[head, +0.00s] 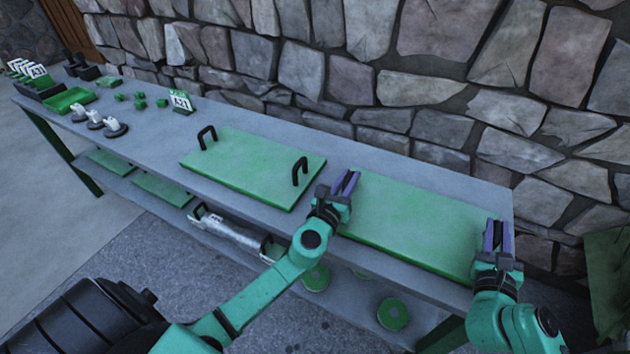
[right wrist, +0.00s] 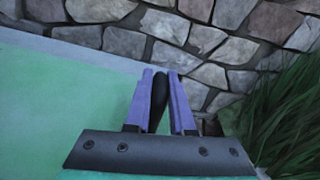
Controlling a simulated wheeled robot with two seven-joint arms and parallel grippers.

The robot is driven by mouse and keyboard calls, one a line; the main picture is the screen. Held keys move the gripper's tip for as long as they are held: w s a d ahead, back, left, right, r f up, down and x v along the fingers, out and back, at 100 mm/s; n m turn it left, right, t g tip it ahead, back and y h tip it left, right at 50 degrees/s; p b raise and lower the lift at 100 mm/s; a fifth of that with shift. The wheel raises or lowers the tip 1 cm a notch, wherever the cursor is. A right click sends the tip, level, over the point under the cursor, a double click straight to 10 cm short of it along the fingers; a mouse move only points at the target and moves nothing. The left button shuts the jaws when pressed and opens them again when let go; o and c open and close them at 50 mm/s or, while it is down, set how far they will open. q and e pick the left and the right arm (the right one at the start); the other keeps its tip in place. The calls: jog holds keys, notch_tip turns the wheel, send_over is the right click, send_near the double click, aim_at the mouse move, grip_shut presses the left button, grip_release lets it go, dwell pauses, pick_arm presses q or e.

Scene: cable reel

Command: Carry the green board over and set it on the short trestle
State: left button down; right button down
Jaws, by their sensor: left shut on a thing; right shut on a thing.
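A green board (head: 410,222) lies flat at the right end of the long grey bench (head: 240,116); I cannot tell if it touches the bench top. My left gripper (head: 345,183) is shut at its left end, where the handle is hidden by the fingers. My right gripper (head: 497,235) is shut at its right end. In the right wrist view, a black handle (right wrist: 158,98) stands between the purple fingers, beside the green board surface (right wrist: 70,110). A second green board (head: 250,168) with two upright black handles lies to the left. I cannot make out a short trestle.
A stone wall (head: 400,60) runs close behind the bench. Small green blocks (head: 140,102), a green tray (head: 70,100) and dark-based white items (head: 95,118) stand at the bench's far left. Grass (right wrist: 285,110) grows at right.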

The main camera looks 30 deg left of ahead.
pick_arm(q)
jog(key=c, duration=1.1)
grip_release()
jog(key=shift+f, duration=0.4)
jog(key=shift+c, duration=0.2)
pick_arm(e)
jog(key=c, duration=1.1)
grip_release()
jog(key=shift+f, duration=0.4)
jog(key=shift+c, duration=0.2)
pick_arm(q)
jog(key=o, duration=0.4)
jog(key=shift+r, duration=0.15)
pick_arm(e)
jog(key=o, duration=0.4)
jog(key=shift+r, duration=0.1)
pick_arm(q)
jog(key=shift+s, duration=0.1)
pick_arm(e)
jog(key=shift+s+r, duration=0.1)
pick_arm(q)
jog(key=shift+s, duration=0.15)
jog(key=s, duration=1.1)
jog(key=shift+s, duration=0.3)
pick_arm(e)
jog(key=s, duration=1.2)
